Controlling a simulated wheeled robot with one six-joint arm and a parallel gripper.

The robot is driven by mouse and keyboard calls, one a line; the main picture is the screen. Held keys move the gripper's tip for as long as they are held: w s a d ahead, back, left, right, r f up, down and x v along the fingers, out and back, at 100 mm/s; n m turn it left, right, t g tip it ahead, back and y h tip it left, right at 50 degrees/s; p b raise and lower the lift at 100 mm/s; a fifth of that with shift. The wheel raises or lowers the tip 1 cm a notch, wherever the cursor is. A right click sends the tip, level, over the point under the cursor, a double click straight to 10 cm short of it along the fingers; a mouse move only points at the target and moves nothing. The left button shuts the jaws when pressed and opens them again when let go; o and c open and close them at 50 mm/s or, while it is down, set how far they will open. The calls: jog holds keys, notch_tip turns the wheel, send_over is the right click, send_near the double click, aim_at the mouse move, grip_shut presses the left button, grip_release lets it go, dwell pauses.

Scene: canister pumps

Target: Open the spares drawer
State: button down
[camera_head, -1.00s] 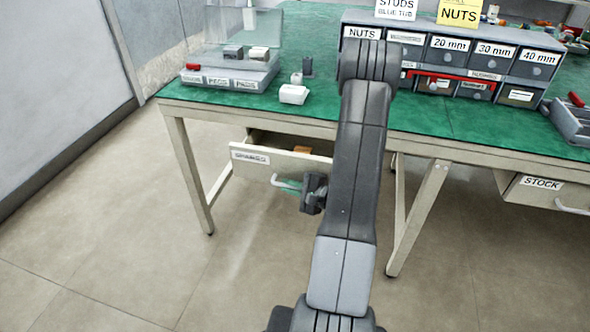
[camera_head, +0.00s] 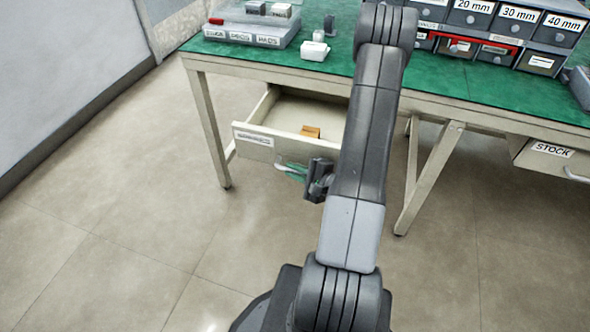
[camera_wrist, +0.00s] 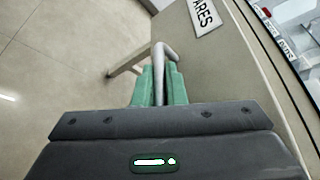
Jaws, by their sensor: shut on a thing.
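The spares drawer (camera_head: 253,140) is pulled well out from under the left part of the green bench. Its inside shows, with a small orange-brown block (camera_head: 310,131) lying in it. My gripper (camera_head: 292,170) is at the drawer's front, its green fingers shut on the drawer handle (camera_head: 280,162). In the wrist view the green fingers (camera_wrist: 159,85) close around the grey bar of the handle (camera_wrist: 166,52). The drawer label (camera_wrist: 205,14) shows partly there, ending in "ARES". My arm hides the right end of the drawer.
The green bench (camera_head: 450,85) carries a labelled grey tray (camera_head: 245,32), a small white box (camera_head: 314,51) and a bin rack (camera_head: 480,45). A second drawer marked STOCK (camera_head: 552,150) is shut at right. The floor (camera_head: 130,200) in front is clear.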

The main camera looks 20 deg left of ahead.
jog(key=c, duration=1.5)
grip_release()
jog(key=shift+p+v, duration=1.6)
jog(key=shift+v, duration=5.3)
jog(key=shift+b+x, duration=1.45)
jog(key=shift+x, duration=4.5)
jog(key=shift+d, duration=0.15)
